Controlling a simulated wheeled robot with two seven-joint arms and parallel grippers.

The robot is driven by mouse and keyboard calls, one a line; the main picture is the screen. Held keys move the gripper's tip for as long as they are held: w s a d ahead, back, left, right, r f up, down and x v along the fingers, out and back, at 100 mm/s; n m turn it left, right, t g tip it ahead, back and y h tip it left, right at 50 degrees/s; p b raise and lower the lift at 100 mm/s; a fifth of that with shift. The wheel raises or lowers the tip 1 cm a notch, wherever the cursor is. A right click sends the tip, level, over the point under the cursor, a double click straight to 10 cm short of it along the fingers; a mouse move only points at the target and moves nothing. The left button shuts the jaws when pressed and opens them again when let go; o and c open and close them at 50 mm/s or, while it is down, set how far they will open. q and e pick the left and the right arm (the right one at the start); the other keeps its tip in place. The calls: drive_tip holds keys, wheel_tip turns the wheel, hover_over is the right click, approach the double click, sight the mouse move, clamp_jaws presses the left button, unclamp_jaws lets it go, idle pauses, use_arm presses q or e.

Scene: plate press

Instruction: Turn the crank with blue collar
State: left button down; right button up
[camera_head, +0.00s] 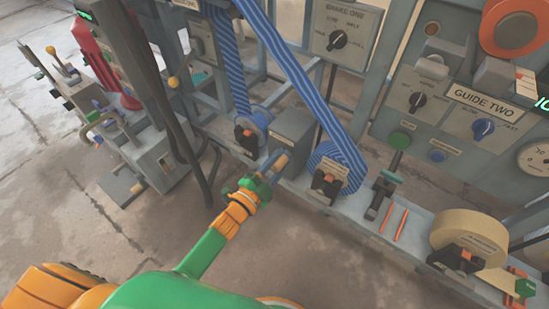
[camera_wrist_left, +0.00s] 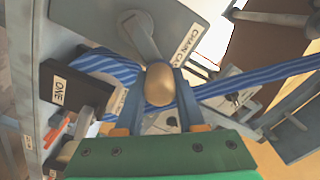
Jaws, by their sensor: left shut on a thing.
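A grey crank arm (camera_wrist_left: 138,36) is mounted on a grey housing (camera_head: 303,138) with a partly readable label starting "CHAIN". The crank ends in a brownish-gold rounded knob (camera_wrist_left: 160,85). My left gripper (camera_head: 274,166) reaches up to the front of the housing. In the left wrist view its two blue-grey fingers (camera_wrist_left: 158,104) are shut on the knob, one on each side. In the head view the gripper and its wrist hide most of the crank. My right gripper is not in view.
Blue striped web (camera_head: 312,97) runs close to the housing, with rolls on either side. A bench ledge (camera_head: 365,222) carries orange sticks and a tan roll (camera_head: 468,236). A panel labelled GUIDE TWO (camera_head: 485,101) stands right. Floor (camera_head: 120,220) is open in front.

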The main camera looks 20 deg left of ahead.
use_arm(q)
drive_tip(key=shift+s+d+f+m, duration=0.1)
drive_tip(key=shift+d+f+m, duration=0.1)
drive_tip(key=shift+f+m, duration=0.2)
use_arm(e)
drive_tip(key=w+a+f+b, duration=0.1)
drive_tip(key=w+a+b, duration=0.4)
drive_tip(key=b, duration=0.1)
use_arm(q)
wheel_tip(320, 180, down, 8)
drive_tip(key=d+m+b, duration=0.1)
drive_tip(key=m+b, duration=0.4)
drive_tip(key=m, duration=1.1)
drive_tip(key=shift+s+d+r, duration=0.15)
drive_tip(key=shift+s+r, duration=0.05)
drive_tip(key=shift+s, duration=0.05)
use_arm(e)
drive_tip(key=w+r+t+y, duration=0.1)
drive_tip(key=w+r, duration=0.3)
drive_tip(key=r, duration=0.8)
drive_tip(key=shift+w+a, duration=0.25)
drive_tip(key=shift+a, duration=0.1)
use_arm(q)
drive_tip(key=c, duration=0.5)
unclamp_jaws()
drive_tip(key=shift+s, duration=0.1)
